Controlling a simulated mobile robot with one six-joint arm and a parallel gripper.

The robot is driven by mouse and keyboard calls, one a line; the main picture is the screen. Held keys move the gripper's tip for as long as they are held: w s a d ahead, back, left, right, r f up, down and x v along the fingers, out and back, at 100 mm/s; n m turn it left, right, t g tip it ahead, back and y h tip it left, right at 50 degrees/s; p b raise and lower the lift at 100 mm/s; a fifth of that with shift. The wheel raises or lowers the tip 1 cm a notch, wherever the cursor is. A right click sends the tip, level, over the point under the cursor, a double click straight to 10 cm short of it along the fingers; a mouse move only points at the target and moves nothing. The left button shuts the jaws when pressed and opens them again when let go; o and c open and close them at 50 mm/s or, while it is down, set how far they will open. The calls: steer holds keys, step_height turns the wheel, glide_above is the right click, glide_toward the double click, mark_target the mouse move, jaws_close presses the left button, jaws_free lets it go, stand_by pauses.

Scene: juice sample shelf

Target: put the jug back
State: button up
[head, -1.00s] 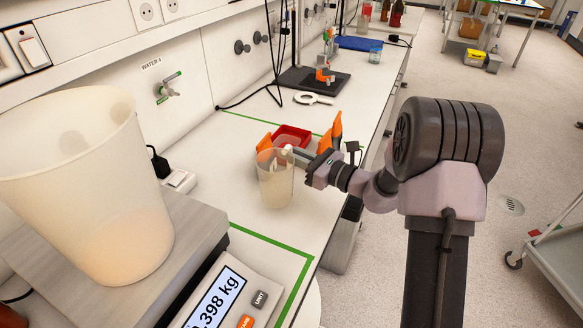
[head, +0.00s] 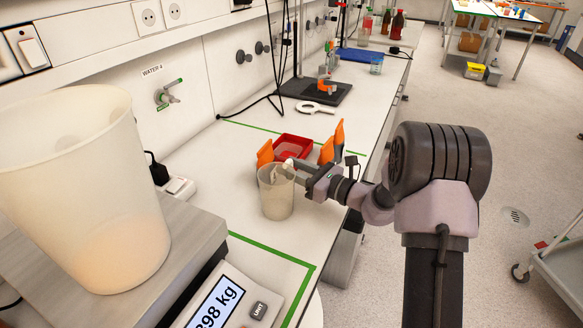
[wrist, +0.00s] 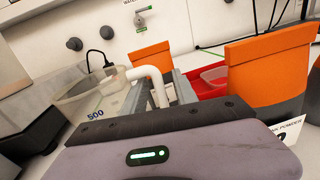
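The jug (head: 276,196) is a small, translucent, open-topped vessel with a white handle. It looks upright over the white bench, in front of the red bin; whether its base touches the bench is hard to tell. My gripper (head: 294,165) reaches in from the right at the handle side. In the wrist view the jug (wrist: 88,88), marked 500, is at the left. Its curved white handle (wrist: 150,76) passes between my grey fingers (wrist: 160,92), which look shut on it. The finger contact is partly hidden by the gripper body.
A large translucent tub (head: 85,200) with pale contents stands on the scale at the left; its partly visible display (head: 218,303) reads 98 kg. A red bin (head: 291,148) and orange containers (head: 265,153) stand close behind the jug. Green lines (head: 275,247) mark the bench.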

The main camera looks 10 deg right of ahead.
steer(key=shift+r, duration=0.15)
steer(key=p+v, duration=0.3)
steer(key=v, duration=0.8)
steer(key=shift+d+r, duration=0.1)
steer(key=shift+r, duration=0.05)
steer(key=shift+s+r, duration=0.1)
steer(key=shift+s, duration=0.25)
steer(key=s+a+r+n+g, duration=0.3)
steer(key=s+a+n+g, duration=0.2)
steer(key=s+a, duration=0.15)
steer(key=s+a+r+n+g, duration=0.4)
steer(key=s+a+n, duration=0.2)
steer(key=a, duration=0.1)
steer(key=s+a+n+g+h, duration=0.1)
steer(key=s+n+g+h, duration=0.1)
steer(key=s+n+h, duration=0.75)
steer(key=s+d+r+n+t+h, duration=0.1)
steer(key=s+d+r+n+t, duration=0.1)
steer(key=s, duration=0.4)
steer(key=d+n+t, duration=0.1)
steer(key=d, duration=0.1)
steer(key=shift+s+d+r+t, duration=0.3)
steer(key=shift+s+t, duration=0.05)
steer(key=shift+t, duration=0.05)
